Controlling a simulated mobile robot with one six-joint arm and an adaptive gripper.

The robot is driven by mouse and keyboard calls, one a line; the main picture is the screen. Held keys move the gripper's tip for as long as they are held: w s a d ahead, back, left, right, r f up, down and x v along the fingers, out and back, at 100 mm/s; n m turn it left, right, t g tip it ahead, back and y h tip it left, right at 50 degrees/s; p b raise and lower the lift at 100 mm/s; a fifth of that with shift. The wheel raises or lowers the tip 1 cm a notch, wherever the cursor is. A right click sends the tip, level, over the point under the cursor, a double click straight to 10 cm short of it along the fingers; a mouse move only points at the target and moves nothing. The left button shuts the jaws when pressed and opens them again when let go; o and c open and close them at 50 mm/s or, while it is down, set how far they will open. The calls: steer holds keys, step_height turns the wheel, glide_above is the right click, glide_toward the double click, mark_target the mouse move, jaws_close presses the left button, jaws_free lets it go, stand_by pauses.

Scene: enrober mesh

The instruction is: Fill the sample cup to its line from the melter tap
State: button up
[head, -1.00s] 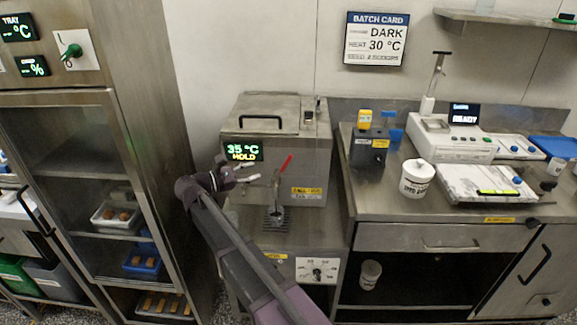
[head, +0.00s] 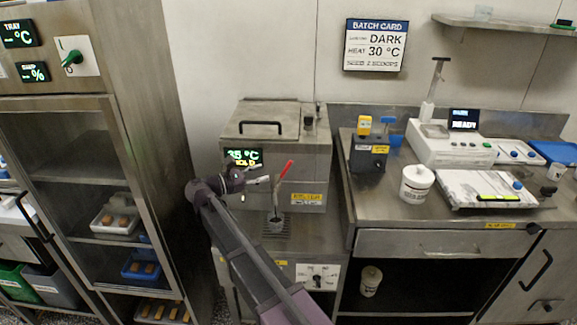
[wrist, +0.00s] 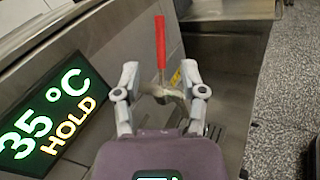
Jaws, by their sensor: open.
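The melter (head: 255,125) is a steel box whose display reads 35 °C HOLD. Its tap has a red lever (head: 284,171), tilted in the head view. In the wrist view the red lever (wrist: 160,45) stands beyond and between my fingertips, above the metal tap body (wrist: 162,94). My gripper (head: 262,181) is open in front of the melter, just left of the lever. The wrist view shows my gripper (wrist: 160,74) with its two fingers spread and nothing held. A small grey cup-like shape (head: 276,223) is under the tap; its fill and line cannot be made out.
A slotted drip grate (head: 276,235) lies under the tap. A dial panel (head: 317,276) is on the front below. The right bench holds a white labelled tub (head: 416,184) and a scale-like machine (head: 450,145). A glass-door cabinet (head: 75,150) stands close on the left.

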mark_target(288, 165)
steer(key=x, duration=1)
jaws_close()
